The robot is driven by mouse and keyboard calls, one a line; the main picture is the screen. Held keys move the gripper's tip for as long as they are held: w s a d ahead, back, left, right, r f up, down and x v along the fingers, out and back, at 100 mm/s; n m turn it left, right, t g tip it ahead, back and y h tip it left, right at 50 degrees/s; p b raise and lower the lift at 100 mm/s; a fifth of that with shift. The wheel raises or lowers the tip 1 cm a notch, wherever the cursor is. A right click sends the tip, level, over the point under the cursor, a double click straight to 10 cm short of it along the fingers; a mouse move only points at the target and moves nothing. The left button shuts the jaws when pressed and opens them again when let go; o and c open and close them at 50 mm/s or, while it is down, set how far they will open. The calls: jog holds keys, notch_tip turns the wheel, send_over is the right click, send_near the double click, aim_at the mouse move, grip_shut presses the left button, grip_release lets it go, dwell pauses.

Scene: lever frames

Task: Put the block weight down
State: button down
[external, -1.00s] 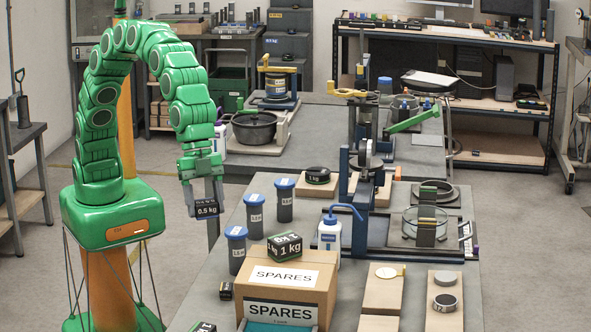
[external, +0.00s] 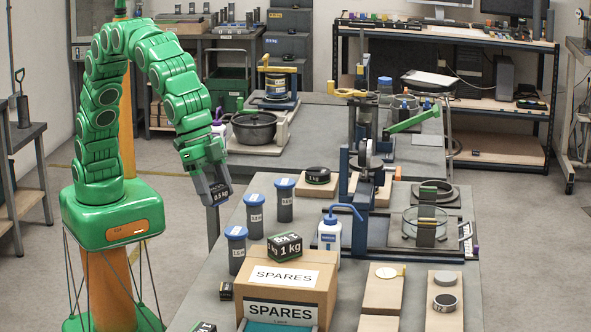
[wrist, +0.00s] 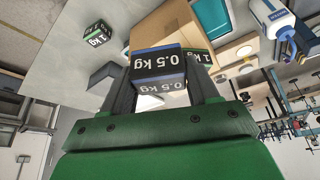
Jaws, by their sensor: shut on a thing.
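The block weight (external: 219,195) is a dark block marked 0.5 kg. My gripper (external: 215,190) is shut on it and holds it up, tilted, near the left edge of the front table (external: 200,290). In the wrist view the 0.5 kg block (wrist: 157,70) sits between the two fingers of my gripper (wrist: 163,95), its labels facing the camera.
A cardboard SPARES box (external: 285,285) bears a 1 kg block (external: 285,246). Blue-capped grey containers (external: 255,214) stand near the table's left side. A white bottle (external: 330,235) is right of them. Bare tabletop shows between the containers and the bottle.

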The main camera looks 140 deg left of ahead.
jog(key=shift+w+a+r+n, duration=0.25)
jog(key=shift+r+n, duration=0.05)
jog(key=shift+n, duration=0.3)
jog(key=n, duration=0.1)
jog(key=n+y, duration=0.1)
jog(key=r+n, duration=0.1)
jog(key=n, duration=0.1)
jog(key=shift+w+a+g+y, duration=0.25)
jog(key=shift+w+g+y, duration=0.1)
jog(key=shift+g+y, duration=0.05)
jog(key=shift+w+f, duration=2.05)
jog(key=shift+w, duration=2.5)
send_over(268, 275)
jog(key=s+d, duration=0.1)
jog(key=s, duration=0.1)
jog(key=shift+w+f, duration=0.15)
jog(key=shift+f, duration=1.2)
jog(key=shift+w+f, duration=0.1)
jog(key=shift+f, duration=1.25)
jog(key=shift+w+f, duration=0.1)
jog(key=shift+w+f, duration=0.1)
jog(key=shift+f, duration=1.55)
jog(key=shift+f, duration=0.1)
jog(key=shift+c, duration=1.4)
grip_release()
